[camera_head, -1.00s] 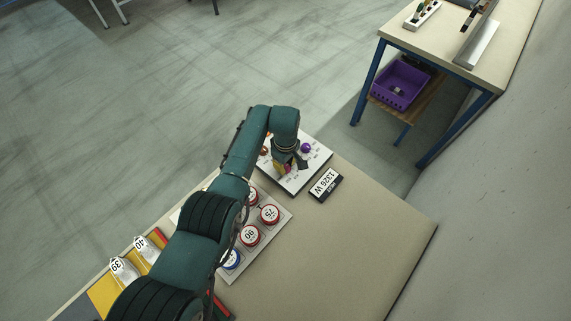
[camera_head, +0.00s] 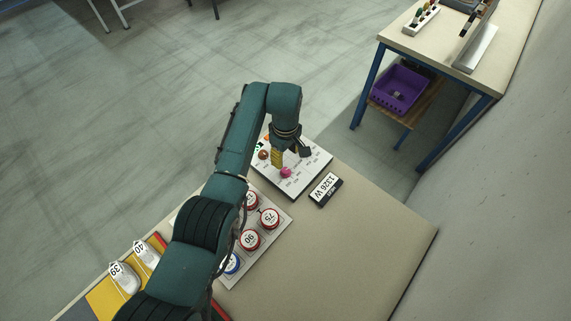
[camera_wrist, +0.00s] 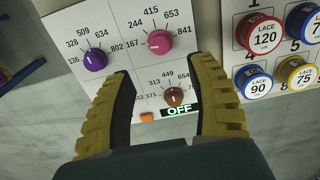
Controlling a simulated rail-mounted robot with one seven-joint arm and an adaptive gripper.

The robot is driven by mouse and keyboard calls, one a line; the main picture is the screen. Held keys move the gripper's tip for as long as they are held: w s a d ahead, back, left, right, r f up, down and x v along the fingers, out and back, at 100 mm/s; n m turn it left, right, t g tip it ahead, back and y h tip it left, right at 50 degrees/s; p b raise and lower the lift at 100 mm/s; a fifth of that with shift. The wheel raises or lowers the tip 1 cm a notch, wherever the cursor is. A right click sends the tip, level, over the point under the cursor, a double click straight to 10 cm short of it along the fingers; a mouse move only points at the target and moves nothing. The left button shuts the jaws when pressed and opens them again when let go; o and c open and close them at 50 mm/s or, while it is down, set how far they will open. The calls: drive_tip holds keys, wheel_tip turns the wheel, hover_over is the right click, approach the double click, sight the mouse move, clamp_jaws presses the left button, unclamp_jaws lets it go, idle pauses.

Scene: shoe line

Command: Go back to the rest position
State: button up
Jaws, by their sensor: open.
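My gripper (camera_head: 290,157) is open and empty, raised over the white dial panel (camera_head: 310,175) on the table. In the wrist view its two yellow-ribbed fingers (camera_wrist: 166,115) stand wide apart in front of the panel, touching no knob that I can see. The panel carries a pink knob (camera_wrist: 159,42), a purple knob (camera_wrist: 95,59) and a brown knob (camera_wrist: 174,96). Beside the brown knob are an orange button (camera_wrist: 147,117) and a green "OFF" sign (camera_wrist: 180,111). In the head view the gripper and arm hide part of the panel.
A rack of numbered lace spools (camera_head: 269,218) lies beside the panel, partly under my arm. A "1326 W" display (camera_head: 325,189) sits to the right. White shoes (camera_head: 124,278) stand at the lower left. The table's right part (camera_head: 360,250) is clear. Another table (camera_head: 440,50) stands upper right.

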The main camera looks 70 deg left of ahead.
sight(286, 170)
wheel_tip(286, 170, up, 3)
drive_tip(key=shift+r, duration=0.1)
idle(0.3)
wheel_tip(286, 170, down, 12)
drive_tip(key=shift+r, duration=0.1)
idle(0.5)
